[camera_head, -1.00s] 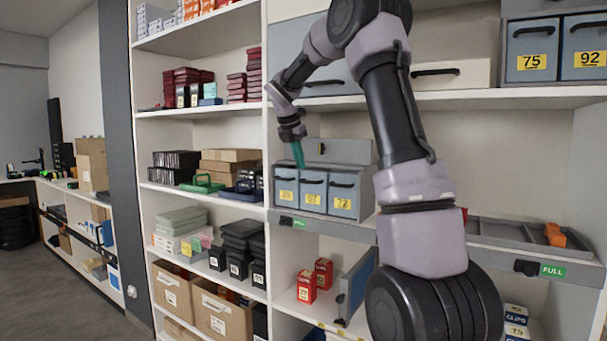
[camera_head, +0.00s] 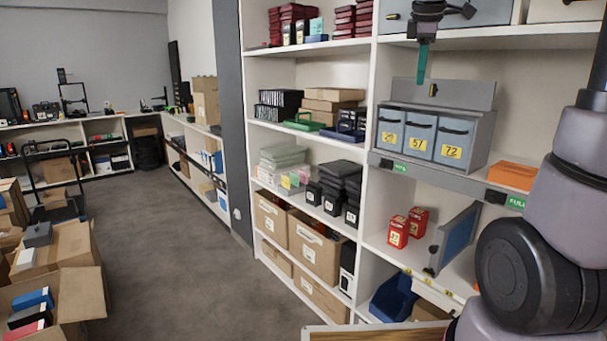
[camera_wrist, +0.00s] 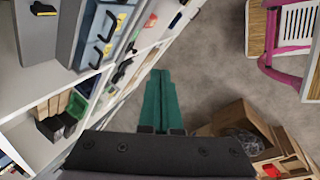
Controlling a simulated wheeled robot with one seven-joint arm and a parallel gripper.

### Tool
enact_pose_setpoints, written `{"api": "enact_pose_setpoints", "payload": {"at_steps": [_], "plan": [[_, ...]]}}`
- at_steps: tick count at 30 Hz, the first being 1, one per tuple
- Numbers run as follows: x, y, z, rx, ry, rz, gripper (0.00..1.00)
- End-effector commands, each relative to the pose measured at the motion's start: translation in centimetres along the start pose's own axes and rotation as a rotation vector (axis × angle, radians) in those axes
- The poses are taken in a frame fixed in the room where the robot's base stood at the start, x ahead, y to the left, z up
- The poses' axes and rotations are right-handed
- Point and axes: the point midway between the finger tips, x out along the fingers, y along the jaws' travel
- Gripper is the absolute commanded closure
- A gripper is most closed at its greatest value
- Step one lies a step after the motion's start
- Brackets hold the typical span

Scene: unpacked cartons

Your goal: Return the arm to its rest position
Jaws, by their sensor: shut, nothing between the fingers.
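My gripper (camera_head: 422,63) hangs in front of the upper shelf at the top of the head view, its green fingers pointing down. In the wrist view its green fingers (camera_wrist: 161,102) lie together, with nothing between them. It is above and apart from the grey bin unit with bins marked 57 (camera_head: 420,137) and 72 (camera_head: 453,142). My arm (camera_head: 575,170) fills the right edge of the head view; its upper links are out of the picture.
Shelving with cartons (camera_head: 318,250) and red boxes (camera_head: 398,232) stands close on the right. Open cartons (camera_head: 55,262) stand at the lower left. Grey floor (camera_head: 185,270) is clear between them. The wrist view shows a pink chair (camera_wrist: 285,45) and an open carton (camera_wrist: 243,115).

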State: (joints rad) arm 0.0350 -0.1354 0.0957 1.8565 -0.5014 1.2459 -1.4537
Motion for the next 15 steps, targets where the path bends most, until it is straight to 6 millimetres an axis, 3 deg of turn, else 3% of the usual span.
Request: {"api": "enact_pose_setpoints", "payload": {"at_steps": [3,9,15], "plan": [[-1.7,-5.6,1.0,0.374,0.089,0.01,1.0],[-2.2,-14.2,2.4,1.021,0.249,-0.047,1.0],[-1.5,-19.8,3.1,1.478,0.356,-0.145,1.0]]}}
